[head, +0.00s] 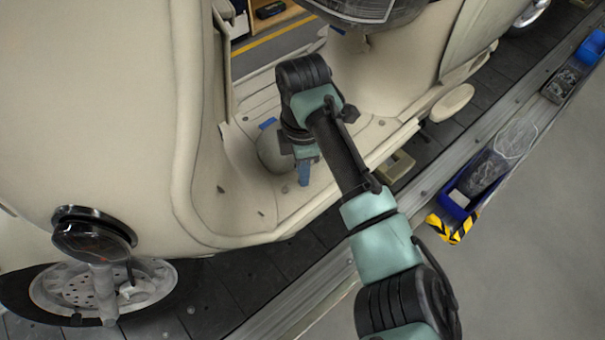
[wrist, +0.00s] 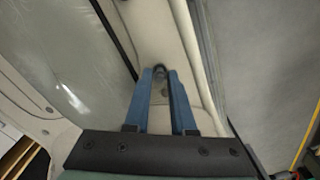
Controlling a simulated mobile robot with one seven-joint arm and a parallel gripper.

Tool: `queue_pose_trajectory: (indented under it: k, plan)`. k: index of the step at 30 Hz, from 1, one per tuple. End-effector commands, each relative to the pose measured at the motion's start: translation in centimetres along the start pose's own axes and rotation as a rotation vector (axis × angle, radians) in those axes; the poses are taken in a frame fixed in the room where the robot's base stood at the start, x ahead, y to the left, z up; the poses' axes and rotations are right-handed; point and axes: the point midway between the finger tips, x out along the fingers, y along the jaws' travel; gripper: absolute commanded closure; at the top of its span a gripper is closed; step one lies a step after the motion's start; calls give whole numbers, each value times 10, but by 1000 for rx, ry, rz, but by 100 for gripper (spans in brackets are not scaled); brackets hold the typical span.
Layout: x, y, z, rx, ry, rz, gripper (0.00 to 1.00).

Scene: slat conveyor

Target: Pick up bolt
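My gripper (wrist: 160,74) has two blue fingers with a narrow gap between them. In the head view my gripper (head: 303,172) points down over the beige floor of the vehicle. A small dark grey rounded piece, which may be the bolt (wrist: 160,71), shows right between the fingertips in the wrist view. I cannot tell whether the fingers touch it or whether it lies beyond them. In the head view I cannot make out a bolt at the fingertips.
The beige vehicle body (head: 110,130) curves up on the left, and a rounded grey-beige form (head: 272,152) stands beside my gripper. A blue bin (head: 458,200) and a dark bin (head: 560,85) sit along the conveyor edge. Grey floor at the right is clear.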

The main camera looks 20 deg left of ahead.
Motion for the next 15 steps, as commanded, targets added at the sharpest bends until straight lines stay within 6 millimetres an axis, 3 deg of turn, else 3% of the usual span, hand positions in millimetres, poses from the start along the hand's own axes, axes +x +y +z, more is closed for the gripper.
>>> queue_pose_trajectory:
  k: [1, 3, 15]
  plan:
    - [0, 0, 0, 0, 0, 0, 88]
    - [0, 0, 0, 0, 0, 0, 100]
    - [-2, 0, 0, 0, 0, 0, 100]
